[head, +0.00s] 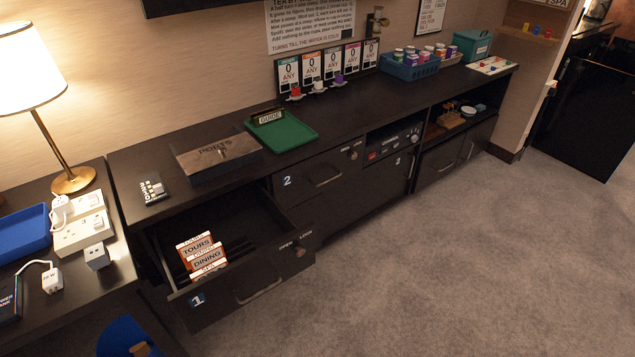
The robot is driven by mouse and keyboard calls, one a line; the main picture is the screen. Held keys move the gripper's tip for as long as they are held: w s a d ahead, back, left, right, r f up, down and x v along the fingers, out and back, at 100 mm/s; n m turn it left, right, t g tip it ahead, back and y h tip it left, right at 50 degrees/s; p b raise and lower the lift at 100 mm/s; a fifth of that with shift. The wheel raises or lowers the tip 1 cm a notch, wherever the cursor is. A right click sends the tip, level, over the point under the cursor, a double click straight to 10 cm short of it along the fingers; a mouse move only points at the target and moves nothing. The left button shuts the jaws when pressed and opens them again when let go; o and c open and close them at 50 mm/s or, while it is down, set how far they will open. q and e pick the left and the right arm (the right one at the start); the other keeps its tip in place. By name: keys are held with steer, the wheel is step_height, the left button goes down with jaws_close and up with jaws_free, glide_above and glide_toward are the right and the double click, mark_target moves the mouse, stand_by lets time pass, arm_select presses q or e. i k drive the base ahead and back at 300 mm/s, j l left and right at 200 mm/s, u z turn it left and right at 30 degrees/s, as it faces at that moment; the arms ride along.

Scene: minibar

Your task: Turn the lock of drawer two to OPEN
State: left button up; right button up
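Drawer two (320,187) is a dark drawer front marked with a white 2 at its left end and a bar handle in its middle. It is shut, flush in the long dark cabinet. Its lock (354,154) is a small round knob near its upper right corner, with small white words above it. The knob is too small to tell which word it points to. Neither of my grippers shows in the head view.
Drawer one (222,306) is pulled out at the lower left, holding labelled cards (205,256). Its own lock (299,252) is on its front. A panel with buttons (391,145) lies right of drawer two. The carpet (420,270) in front is clear.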

mark_target(295, 184)
steer(key=u, duration=0.25)
steer(key=i+l+u, duration=0.1)
steer(key=l+u, duration=0.45)
steer(key=u, duration=0.15)
steer(key=i+l+u, duration=0.1)
steer(key=l+u, duration=0.25)
